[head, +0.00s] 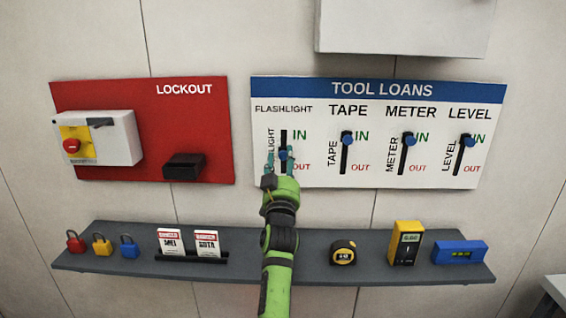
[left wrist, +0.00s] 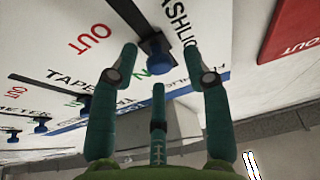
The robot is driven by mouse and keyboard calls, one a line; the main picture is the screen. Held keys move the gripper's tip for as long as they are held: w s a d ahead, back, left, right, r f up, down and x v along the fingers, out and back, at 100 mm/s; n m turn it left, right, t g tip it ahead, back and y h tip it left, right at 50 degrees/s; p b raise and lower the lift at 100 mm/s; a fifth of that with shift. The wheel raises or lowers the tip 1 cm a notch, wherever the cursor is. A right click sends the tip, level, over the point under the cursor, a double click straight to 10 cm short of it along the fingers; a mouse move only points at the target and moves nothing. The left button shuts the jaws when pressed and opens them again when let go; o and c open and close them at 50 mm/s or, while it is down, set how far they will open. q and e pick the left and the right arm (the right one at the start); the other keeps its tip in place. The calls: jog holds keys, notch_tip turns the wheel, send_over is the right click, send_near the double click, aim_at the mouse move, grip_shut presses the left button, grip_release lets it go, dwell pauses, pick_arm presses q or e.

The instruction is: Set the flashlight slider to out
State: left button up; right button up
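The tool loans board (head: 380,92) has a flashlight slider with a blue knob (head: 283,154) in a black vertical slot (head: 283,136). In the left wrist view the blue knob (left wrist: 159,64) lies between the fingertips (left wrist: 161,52), with visible gaps on both sides. I cannot tell whether the third finger touches it. My right gripper is not in view.
The tape (head: 347,138), meter (head: 408,139) and level (head: 467,140) sliders are beside IN. A red lockout board (head: 212,125) is at left. A grey shelf (head: 300,265) below holds padlocks, tags, a tape measure, a meter and a level. A white box (head: 400,28) hangs above.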

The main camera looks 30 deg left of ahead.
pick_arm(q)
jog(key=shift+r, duration=0.2)
notch_tip(320, 180, up, 8)
jog(key=shift+r, duration=0.25)
jog(key=shift+s+r, duration=0.1)
jog(key=shift+r, duration=0.5)
